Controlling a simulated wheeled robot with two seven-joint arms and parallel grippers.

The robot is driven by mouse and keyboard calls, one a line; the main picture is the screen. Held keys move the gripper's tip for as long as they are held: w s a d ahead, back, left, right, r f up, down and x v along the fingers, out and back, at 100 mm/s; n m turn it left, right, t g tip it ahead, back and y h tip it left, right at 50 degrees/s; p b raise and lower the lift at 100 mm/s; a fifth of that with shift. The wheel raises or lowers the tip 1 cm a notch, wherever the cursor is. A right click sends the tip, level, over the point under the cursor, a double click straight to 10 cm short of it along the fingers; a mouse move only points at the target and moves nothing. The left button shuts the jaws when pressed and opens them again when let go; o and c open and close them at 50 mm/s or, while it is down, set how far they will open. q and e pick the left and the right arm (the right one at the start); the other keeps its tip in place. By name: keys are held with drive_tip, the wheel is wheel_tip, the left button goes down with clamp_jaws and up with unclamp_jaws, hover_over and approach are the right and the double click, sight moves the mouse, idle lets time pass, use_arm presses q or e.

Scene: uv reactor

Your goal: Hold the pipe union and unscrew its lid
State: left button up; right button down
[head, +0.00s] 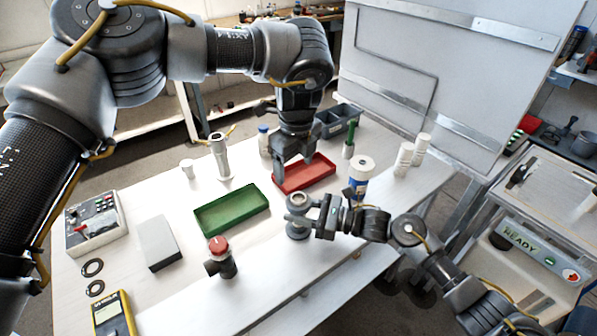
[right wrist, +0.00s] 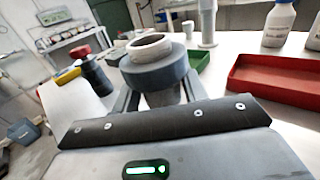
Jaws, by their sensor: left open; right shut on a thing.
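The pipe union (head: 298,228) stands upright near the front edge of the white table. It is grey, with a wide collar around its top, and it also shows in the right wrist view (right wrist: 158,70) with a pale round opening above the collar. My right gripper (head: 308,214) comes from the right and is shut on the pipe union below the collar. My left gripper (head: 294,168) points down over the red tray, behind the pipe union. It is open, with nothing visible between its fingers. I cannot tell a separate lid from the collar.
The red tray (head: 322,180) and green tray (head: 232,222) lie behind and left of the union. A red-topped black fitting (head: 220,262) stands to its left. A white bottle (head: 360,178) stands behind right. A grey box (head: 160,243) and yellow meter (head: 113,316) are farther left.

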sight(298, 197)
use_arm(q)
drive_tip(key=m, duration=0.5)
drive_tip(key=shift+s+d+f, duration=0.1)
drive_tip(key=shift+s, duration=0.15)
drive_tip(key=m, duration=0.5)
drive_tip(key=shift+s+f+g, duration=0.2)
drive_tip(key=shift+s+g, duration=0.15)
drive_tip(key=shift+g, duration=0.05)
drive_tip(key=m, duration=0.4)
drive_tip(key=shift+s+d+m, duration=0.25)
drive_tip(key=shift+m, duration=0.15)
drive_tip(key=m, duration=0.5)
drive_tip(key=shift+s+d+f+g, duration=0.1)
drive_tip(key=shift+s+g, duration=0.1)
drive_tip(key=shift+g, duration=0.1)
drive_tip(key=shift+f, duration=0.1)
drive_tip(key=shift+f, duration=3.9)
drive_tip(key=shift+c, duration=0.4)
